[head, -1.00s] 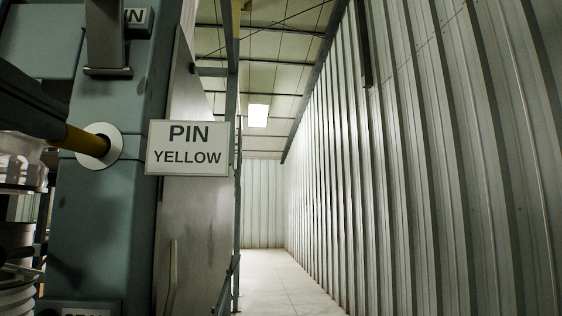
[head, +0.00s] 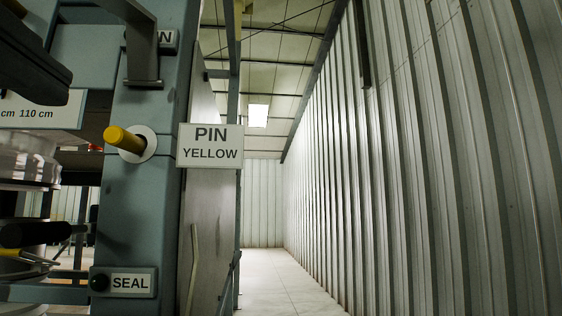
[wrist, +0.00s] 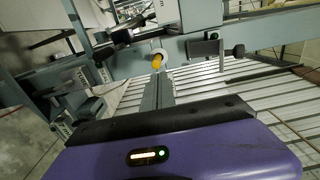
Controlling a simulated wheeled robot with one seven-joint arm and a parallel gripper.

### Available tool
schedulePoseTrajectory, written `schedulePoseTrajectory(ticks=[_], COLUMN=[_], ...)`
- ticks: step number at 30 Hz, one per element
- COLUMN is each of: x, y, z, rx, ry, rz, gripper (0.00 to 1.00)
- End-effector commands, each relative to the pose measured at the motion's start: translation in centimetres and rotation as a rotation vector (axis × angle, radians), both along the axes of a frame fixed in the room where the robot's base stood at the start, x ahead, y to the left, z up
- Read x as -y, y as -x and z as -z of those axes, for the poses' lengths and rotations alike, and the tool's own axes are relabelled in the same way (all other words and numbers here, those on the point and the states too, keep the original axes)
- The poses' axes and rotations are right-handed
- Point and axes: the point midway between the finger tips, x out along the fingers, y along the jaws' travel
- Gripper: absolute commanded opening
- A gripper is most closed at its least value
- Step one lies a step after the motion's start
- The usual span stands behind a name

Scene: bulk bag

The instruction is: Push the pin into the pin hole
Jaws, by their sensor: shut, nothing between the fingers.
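The yellow pin (head: 124,139) sticks out of a white ring (head: 148,146) around the pin hole on a grey-green post, beside the PIN YELLOW sign (head: 210,146). In the wrist view the pin (wrist: 157,62) stands just beyond my shut fingers, near the middle of the picture. My gripper (wrist: 158,76) is shut and empty, its tips pointing toward the pin's end. I cannot tell whether the tips touch it. How deep the pin sits in the hole is hidden.
A metal bracket (head: 142,45) juts from the post above the pin. A dark bar fills the upper left of the head view. A clear aisle (head: 281,285) runs along the corrugated wall (head: 420,160).

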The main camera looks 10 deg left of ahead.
Motion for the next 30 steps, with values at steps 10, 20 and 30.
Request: schedulePoseTrajectory(ticks=[10,20,30], x=[1.2,1.5,0.8], y=[5.0,6.3,5.7], z=[0.3,0.1,0.3], rx=[-0.001,-0.002,0.054], ry=[-0.001,-0.001,0.052], rz=[-0.001,0.001,0.005], gripper=[0.0,0.0,0.41])
